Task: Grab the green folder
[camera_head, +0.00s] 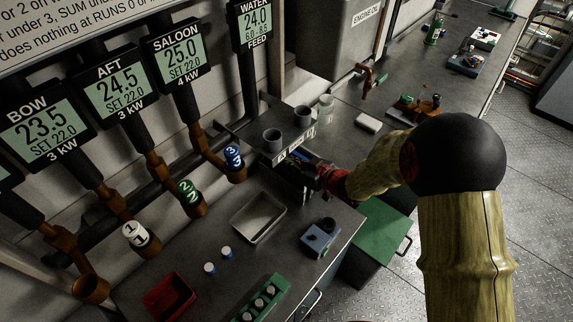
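I cannot make out a green folder for sure. A labelled dark holder (281,158) stands on the grey bench, with narrow dark items in it that are too small to tell apart. My gripper (318,176), dark with red parts, is at the right end of this holder. Its fingertips are small and partly hidden among the holder's contents, so I cannot see whether they are open or hold anything. A flat green surface (378,232) with a handle at its side lies lower right, beside the bench and below my arm.
A grey tray (257,219), a blue-grey box (321,237), a red tray (169,298) and a green rack (262,299) stand on the near bench. Cups (272,140) stand behind the holder. Numbered valves (234,160) and pipes line the left wall. Open floor lies right.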

